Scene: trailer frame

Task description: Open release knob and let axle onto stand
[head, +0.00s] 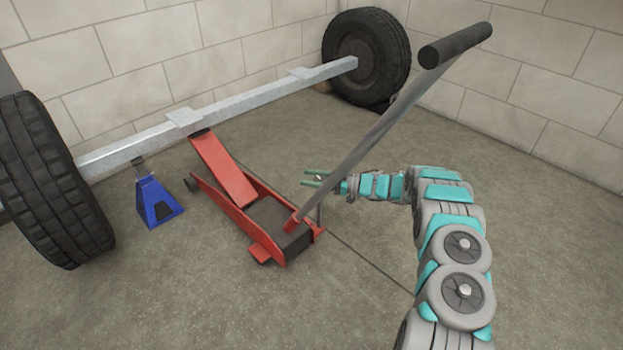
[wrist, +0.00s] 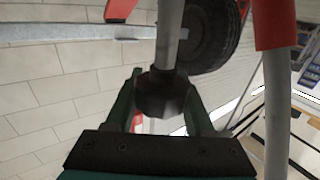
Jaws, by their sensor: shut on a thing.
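My gripper (head: 314,180) is shut on the dark release knob (wrist: 160,93), which sits between the green fingers in the wrist view. A thin grey rod (wrist: 171,35) runs from the knob towards the jack. The red floor jack (head: 232,175) has its lift arm raised under the grey axle (head: 255,98). The blue stand (head: 154,202) is upright on the floor below the axle's left part. Its top is close under the axle; I cannot tell whether they touch. In the head view the knob is too small to make out clearly.
The jack's long handle (head: 385,128) slants up to a black grip (head: 456,45), passing close to my gripper. Tyres stand at the axle's left end (head: 48,185) and far end (head: 368,57). Block walls close the back. The floor at front left is clear.

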